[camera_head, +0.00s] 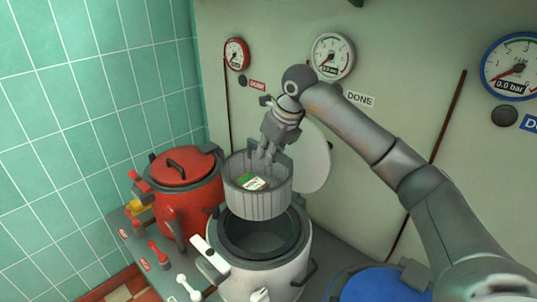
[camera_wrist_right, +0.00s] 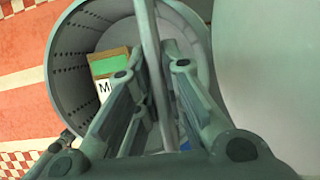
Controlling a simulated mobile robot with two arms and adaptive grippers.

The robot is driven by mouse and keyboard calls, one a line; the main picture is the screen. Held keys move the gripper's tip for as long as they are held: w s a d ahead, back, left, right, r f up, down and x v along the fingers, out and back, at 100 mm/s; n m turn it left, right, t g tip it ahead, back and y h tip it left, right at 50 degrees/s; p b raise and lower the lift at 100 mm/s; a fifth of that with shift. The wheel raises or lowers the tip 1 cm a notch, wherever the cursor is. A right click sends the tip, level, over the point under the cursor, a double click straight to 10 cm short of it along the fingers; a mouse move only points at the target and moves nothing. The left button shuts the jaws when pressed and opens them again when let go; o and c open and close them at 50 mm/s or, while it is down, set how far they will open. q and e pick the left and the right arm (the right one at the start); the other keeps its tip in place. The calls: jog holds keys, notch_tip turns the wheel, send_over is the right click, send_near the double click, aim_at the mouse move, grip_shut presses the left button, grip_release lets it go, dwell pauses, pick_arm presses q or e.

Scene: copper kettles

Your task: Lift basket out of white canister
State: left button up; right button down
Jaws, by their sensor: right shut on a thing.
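The grey basket (camera_head: 258,203) hangs over the open mouth of the white canister (camera_head: 262,280), and the canister's dark inside shows below it. In the head view the basket's bottom overlaps the canister's back rim. My right gripper (camera_head: 270,150) is shut on the basket's handle at the top. In the right wrist view my right gripper (camera_wrist_right: 150,95) has its fingers on either side of the handle bar (camera_wrist_right: 150,50), with the perforated basket wall (camera_wrist_right: 75,75) behind. A green and white packet (camera_head: 253,183) lies in the basket. My left gripper is not in view.
A closed red canister (camera_head: 187,200) stands close on the left and a blue one (camera_head: 380,285) at the right. The white canister's round lid (camera_head: 315,165) stands open behind the basket. Gauges (camera_head: 332,55) line the wall behind. Tiled wall (camera_head: 80,130) bounds the left.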

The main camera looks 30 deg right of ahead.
jog(key=shift+r+p, duration=3.65)
jog(key=shift+r, duration=1.55)
